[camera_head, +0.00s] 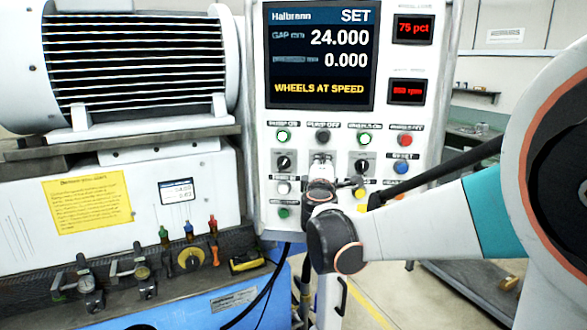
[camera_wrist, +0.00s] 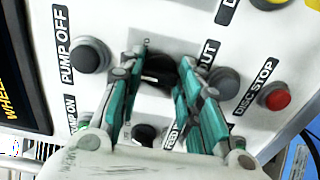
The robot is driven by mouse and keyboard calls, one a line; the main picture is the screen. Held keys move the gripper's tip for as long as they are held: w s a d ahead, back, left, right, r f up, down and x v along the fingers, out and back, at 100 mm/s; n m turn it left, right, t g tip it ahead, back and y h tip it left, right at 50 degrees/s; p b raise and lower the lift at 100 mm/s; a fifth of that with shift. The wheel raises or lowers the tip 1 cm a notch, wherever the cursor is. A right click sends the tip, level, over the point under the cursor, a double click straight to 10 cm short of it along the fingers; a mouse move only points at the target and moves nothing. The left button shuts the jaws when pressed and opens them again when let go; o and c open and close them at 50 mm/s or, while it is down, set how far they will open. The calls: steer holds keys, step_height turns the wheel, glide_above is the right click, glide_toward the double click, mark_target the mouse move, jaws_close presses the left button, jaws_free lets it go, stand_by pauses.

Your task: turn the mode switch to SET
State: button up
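The panel screen (camera_head: 320,50) shows SET at its top right and WHEELS AT SPEED below. In the head view my gripper (camera_head: 320,162) is against the panel at the middle of the row of black rotary switches, partly hiding that switch. In the wrist view a black rotary switch (camera_wrist: 160,72) with a white mark sits between the fingertips of my gripper (camera_wrist: 159,64).
Another black switch (camera_wrist: 145,133) sits close to the fingers. The PUMP OFF button (camera_wrist: 88,55), a grey button (camera_wrist: 222,80) and the red DISC STOP button (camera_wrist: 275,97) surround them. The grinder (camera_head: 130,65) stands left of the panel.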

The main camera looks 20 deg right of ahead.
steer(key=o, duration=0.3)
steer(key=v, duration=1.2)
steer(key=shift+s+f, duration=0.1)
